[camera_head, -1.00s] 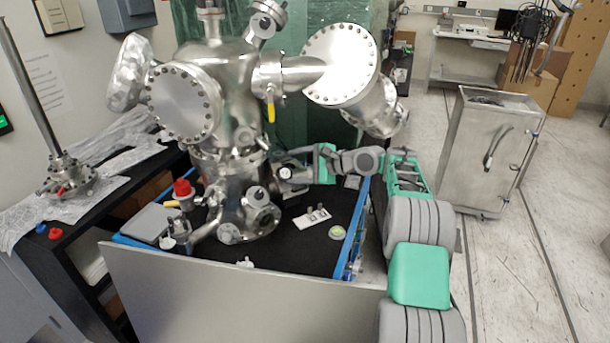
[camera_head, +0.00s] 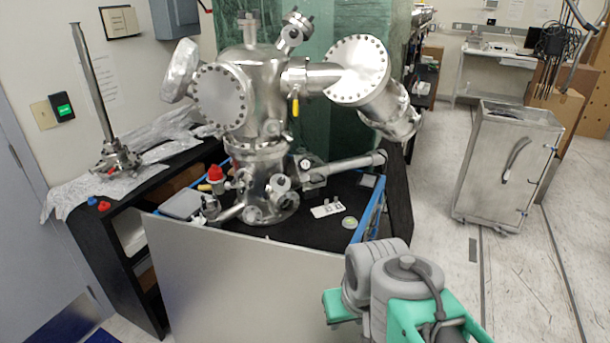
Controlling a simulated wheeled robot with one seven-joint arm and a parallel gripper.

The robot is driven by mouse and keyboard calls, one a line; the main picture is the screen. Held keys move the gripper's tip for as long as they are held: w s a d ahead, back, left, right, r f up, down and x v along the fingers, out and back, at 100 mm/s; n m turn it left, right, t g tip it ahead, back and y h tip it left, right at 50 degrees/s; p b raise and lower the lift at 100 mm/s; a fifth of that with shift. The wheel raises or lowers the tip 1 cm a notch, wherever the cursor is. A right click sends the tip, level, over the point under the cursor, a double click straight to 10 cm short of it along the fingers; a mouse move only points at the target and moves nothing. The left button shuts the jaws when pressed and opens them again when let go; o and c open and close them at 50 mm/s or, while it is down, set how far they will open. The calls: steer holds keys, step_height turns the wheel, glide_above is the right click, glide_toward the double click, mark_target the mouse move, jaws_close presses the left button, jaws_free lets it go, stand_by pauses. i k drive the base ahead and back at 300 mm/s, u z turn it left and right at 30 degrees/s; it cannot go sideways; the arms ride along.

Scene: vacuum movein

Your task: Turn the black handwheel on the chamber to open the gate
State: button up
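The steel chamber (camera_head: 257,95) stands in the middle of the view on a black-topped bench. A horizontal steel tube (camera_head: 345,167) sticks out from its lower right side. A small dark round end piece (camera_head: 381,157) sits at the tube's outer end; it is probably the black handwheel, but it is too small to be sure. My arm shows at the lower right, with grey joints and teal parts. A teal block (camera_head: 340,306) near its end is well below and apart from the tube. My gripper's fingers cannot be made out, so its opening is unclear.
A grey panel (camera_head: 235,285) closes the bench front. A white plate with small parts (camera_head: 327,208) lies on the bench top. A steel cabinet (camera_head: 505,165) stands to the right, with clear floor between it and the bench. Big flanged ports overhang the tube.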

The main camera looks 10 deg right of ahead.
mark_target(304, 165)
steer(key=u, duration=2.6)
steer(key=k, duration=0.9)
steer(key=z, duration=0.95)
steer(key=i, duration=1)
